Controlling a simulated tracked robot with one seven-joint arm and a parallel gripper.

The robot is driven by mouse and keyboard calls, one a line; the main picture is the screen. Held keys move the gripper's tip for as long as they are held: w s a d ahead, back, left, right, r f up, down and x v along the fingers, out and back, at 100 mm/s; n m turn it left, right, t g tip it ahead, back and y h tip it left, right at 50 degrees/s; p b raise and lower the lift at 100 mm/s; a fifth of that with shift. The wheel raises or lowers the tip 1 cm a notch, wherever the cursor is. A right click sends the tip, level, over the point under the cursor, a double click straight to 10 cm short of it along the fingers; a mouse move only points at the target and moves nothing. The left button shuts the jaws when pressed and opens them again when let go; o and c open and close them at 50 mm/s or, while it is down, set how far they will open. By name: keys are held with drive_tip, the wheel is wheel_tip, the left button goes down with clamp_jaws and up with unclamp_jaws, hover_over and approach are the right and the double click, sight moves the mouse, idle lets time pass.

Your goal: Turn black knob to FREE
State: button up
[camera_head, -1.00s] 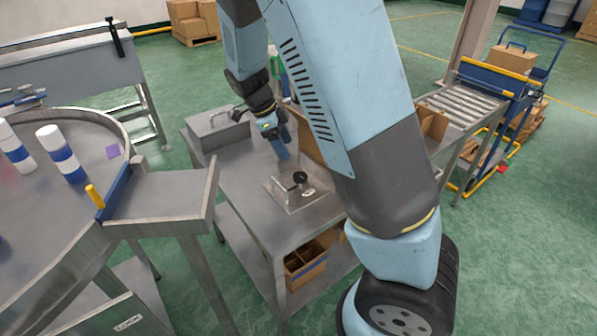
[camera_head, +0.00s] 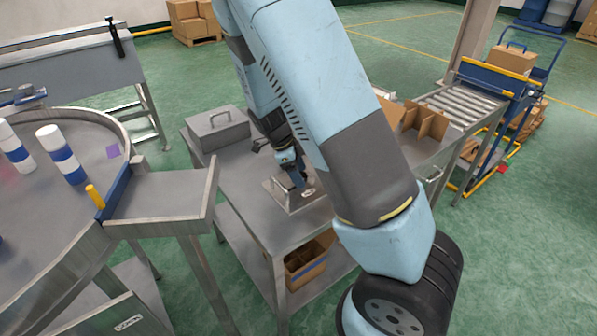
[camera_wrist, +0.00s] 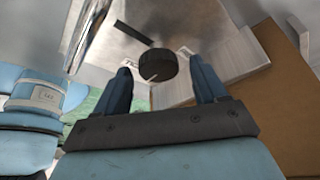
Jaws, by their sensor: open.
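My gripper (camera_wrist: 162,75) is open, with one blue finger to the left of the knob and one to the right. I cannot tell whether either finger touches it. Light markings flank the knob on the plate, but I cannot read them. In the head view my gripper (camera_head: 302,188) is down at the metal fixture (camera_head: 280,197) on the steel table and hides the knob.
A grey lidded metal box (camera_head: 218,128) stands at the table's back left. A cardboard divider box (camera_head: 428,122) is to the right, behind my arm. A round steel table with white and blue cans (camera_head: 62,155) stands at left. An open carton (camera_head: 305,265) sits on the lower shelf.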

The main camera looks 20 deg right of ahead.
drive_tip(key=c, duration=1.1)
drive_tip(key=shift+o, duration=0.2)
drive_tip(key=shift+n, duration=0.3)
drive_tip(key=n+t, duration=0.1)
drive_tip(key=n, duration=0.3)
drive_tip(key=shift+s+t, duration=0.1)
drive_tip(key=shift+t, duration=0.3)
drive_tip(key=n+t, duration=0.1)
drive_tip(key=n, duration=0.4)
drive_tip(key=shift+t+y, duration=0.3)
drive_tip(key=shift+t, duration=0.1)
drive_tip(key=n+t+y, duration=0.1)
drive_tip(key=n, duration=0.3)
drive_tip(key=shift+s+d, duration=0.1)
drive_tip(key=shift+n+t+y, duration=0.6)
drive_tip(key=shift+n+y, duration=0.1)
drive_tip(key=shift+n, duration=1.7)
